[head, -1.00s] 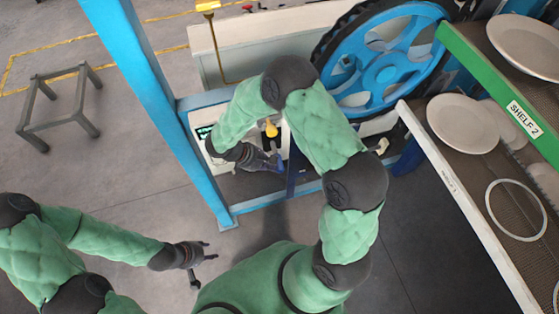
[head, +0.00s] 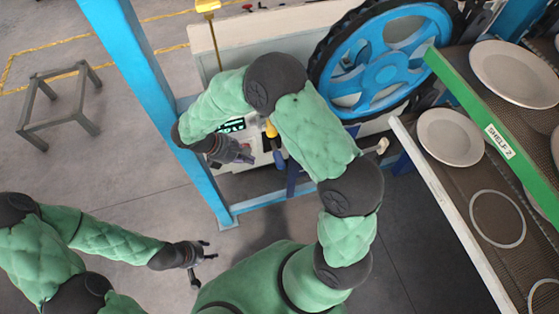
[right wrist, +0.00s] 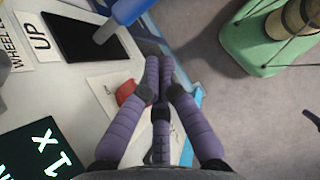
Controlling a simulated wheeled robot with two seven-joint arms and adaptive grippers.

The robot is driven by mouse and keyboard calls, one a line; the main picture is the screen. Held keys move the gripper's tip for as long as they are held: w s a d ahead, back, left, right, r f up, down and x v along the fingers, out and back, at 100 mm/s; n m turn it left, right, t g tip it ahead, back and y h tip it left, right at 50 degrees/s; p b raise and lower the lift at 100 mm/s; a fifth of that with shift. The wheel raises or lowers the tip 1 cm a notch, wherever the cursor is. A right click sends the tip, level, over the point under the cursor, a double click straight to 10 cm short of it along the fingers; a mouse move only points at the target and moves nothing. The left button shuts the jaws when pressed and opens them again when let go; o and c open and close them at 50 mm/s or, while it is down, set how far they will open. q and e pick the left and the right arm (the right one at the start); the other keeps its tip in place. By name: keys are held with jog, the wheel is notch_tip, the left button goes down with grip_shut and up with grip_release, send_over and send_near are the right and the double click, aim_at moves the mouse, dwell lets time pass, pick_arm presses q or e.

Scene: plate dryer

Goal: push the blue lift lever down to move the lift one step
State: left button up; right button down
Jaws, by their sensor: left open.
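The blue lift lever (head: 278,158) stands at the front of the white control panel in the head view. In the right wrist view its blue handle (right wrist: 130,10) is cut off by the top edge, and its pale stem meets a black slot beside an "UP" label (right wrist: 40,37). My right gripper (head: 240,153) is left of the lever, apart from it. In the right wrist view its purple fingers (right wrist: 160,82) come together at the tips with nothing between them. My left gripper (head: 206,259) is open and empty over the floor.
A yellow-handled lever (head: 271,129) and a lit display (head: 231,125) are on the panel. A blue wheel (head: 385,60) stands behind. Shelves with plates (head: 450,137) are at the right. A blue post (head: 150,100) rises left of my right gripper. A grey stool frame (head: 60,98) stands far left.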

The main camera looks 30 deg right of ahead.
jog(key=v, duration=0.3)
jog(key=shift+a+r, duration=0.2)
jog(key=shift+r, duration=0.05)
dwell(0.4)
jog(key=s+a+f+m+t+y+b, duration=0.1)
jog(key=s+f+m+y, duration=0.4)
jog(key=f, duration=1)
jog(key=s+a+f+m+t+y+b, duration=0.2)
jog(key=s+f+m+y+b, duration=0.4)
jog(key=f, duration=0.8)
jog(key=shift+s+a+f+m, duration=0.4)
jog(key=shift+s+a+m, duration=0.2)
jog(key=shift+s+m, duration=1.7)
jog(key=shift+w+m, duration=0.4)
jog(key=shift+w, duration=0.1)
dwell(1.3)
